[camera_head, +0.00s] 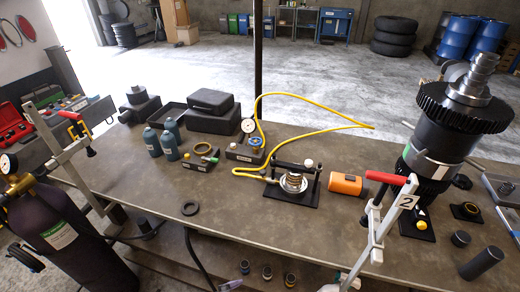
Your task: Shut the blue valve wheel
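The blue valve wheel (256,142) is a small blue round part low on a dark block (243,154) in the middle of the workbench. A round white-faced gauge (248,125) stands beside it on the left. The yellow hose (330,132) starts near the block and loops to the right and back. The wheel is too small to tell how far it is turned. Neither of my grippers can be made out in the head view, and nothing is seen touching the wheel.
Blue-grey bottles (153,142) and dark cases (212,111) are left and behind. A tall gear assembly (440,135) and red-handled clamp (391,215) stand right. The bench front is mostly clear.

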